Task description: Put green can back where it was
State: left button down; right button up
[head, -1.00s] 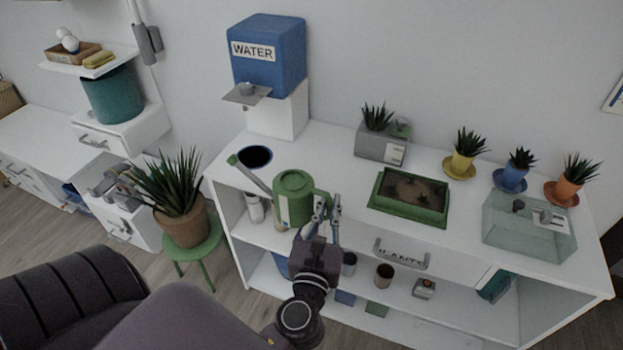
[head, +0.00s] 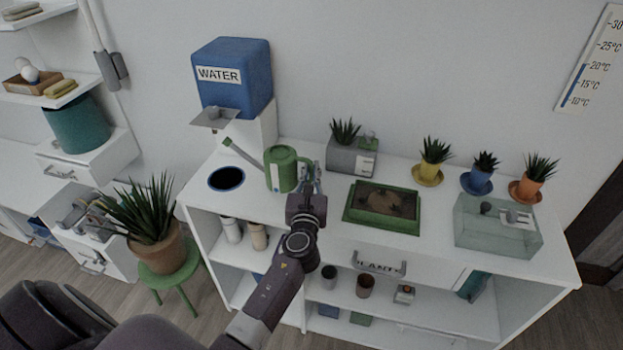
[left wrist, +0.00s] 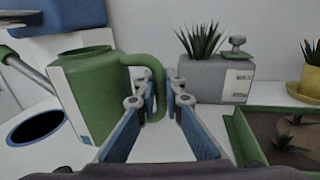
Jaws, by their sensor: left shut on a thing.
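The green can (head: 281,169) is a watering can with a long spout pointing left. In the head view it is upright at the desk top, between the round dark hole and the green tray; I cannot tell whether its base touches the surface. My left gripper (head: 309,180) is at its right side. In the left wrist view the can (left wrist: 88,95) stands at the left, and my left gripper (left wrist: 160,105) is shut on its green handle (left wrist: 157,80). My right gripper is not in view.
A blue water tank (head: 235,75) stands behind left, near a blue-rimmed hole (head: 226,178). A grey planter (head: 351,158) is behind, and a green soil tray (head: 351,217) is to the right. Small pots and a glass box (head: 497,232) are farther right.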

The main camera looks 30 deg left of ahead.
aim_at(311, 182)
pick_arm(q)
notch_tip(311, 182, down, 4)
jog(key=shift+w+r+b, duration=0.1)
jog(key=shift+r+b, duration=0.15)
jog(key=shift+b, duration=0.75)
jog(key=c, duration=2)
grip_release()
jog(key=shift+f, duration=0.1)
jog(key=shift+c, duration=0.2)
